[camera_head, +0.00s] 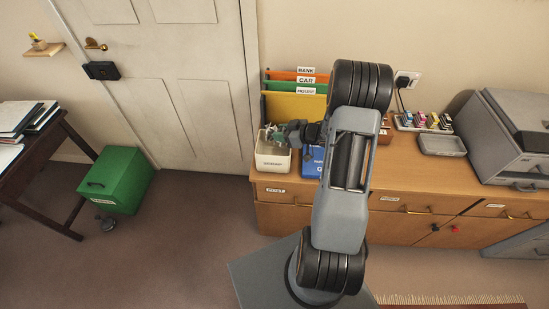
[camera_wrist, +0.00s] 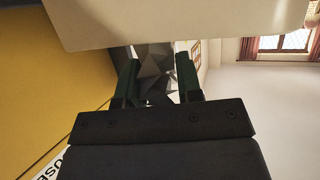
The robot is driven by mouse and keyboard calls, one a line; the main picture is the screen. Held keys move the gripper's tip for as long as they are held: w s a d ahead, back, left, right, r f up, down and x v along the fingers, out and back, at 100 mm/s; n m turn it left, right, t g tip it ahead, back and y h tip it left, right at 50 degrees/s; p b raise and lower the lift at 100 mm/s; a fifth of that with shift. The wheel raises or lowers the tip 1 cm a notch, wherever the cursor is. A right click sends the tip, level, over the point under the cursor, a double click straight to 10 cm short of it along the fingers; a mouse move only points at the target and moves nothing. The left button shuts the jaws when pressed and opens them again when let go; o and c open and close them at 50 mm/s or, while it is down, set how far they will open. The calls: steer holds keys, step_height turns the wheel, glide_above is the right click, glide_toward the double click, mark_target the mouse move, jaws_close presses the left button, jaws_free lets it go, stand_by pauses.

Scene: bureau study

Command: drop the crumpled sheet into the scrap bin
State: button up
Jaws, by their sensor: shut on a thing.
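My gripper (camera_head: 270,134) is at the cream open-topped bin (camera_head: 272,162) on the left end of the wooden cabinet, at about the height of its rim. The bin's front label is too small to read. In the wrist view, the gripper's green fingers (camera_wrist: 158,82) are shut on a grey, faceted crumpled sheet (camera_wrist: 154,62). A cream surface (camera_wrist: 180,22), likely the bin, crosses the top of that view and covers part of the sheet. In the head view I cannot make out the sheet clearly among the fingers.
Orange, green and yellow folders (camera_head: 293,107) stand behind the bin; the yellow one (camera_wrist: 50,70) is close in the wrist view. A blue container (camera_head: 312,163) stands right beside the bin. A grey tray (camera_head: 442,145) and grey machine (camera_head: 515,130) are farther right. A green box (camera_head: 116,182) is at left.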

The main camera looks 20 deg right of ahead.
steer(key=shift+f, duration=0.5)
steer(key=o, duration=1)
steer(key=v, duration=1.4)
steer(key=shift+a, duration=0.1)
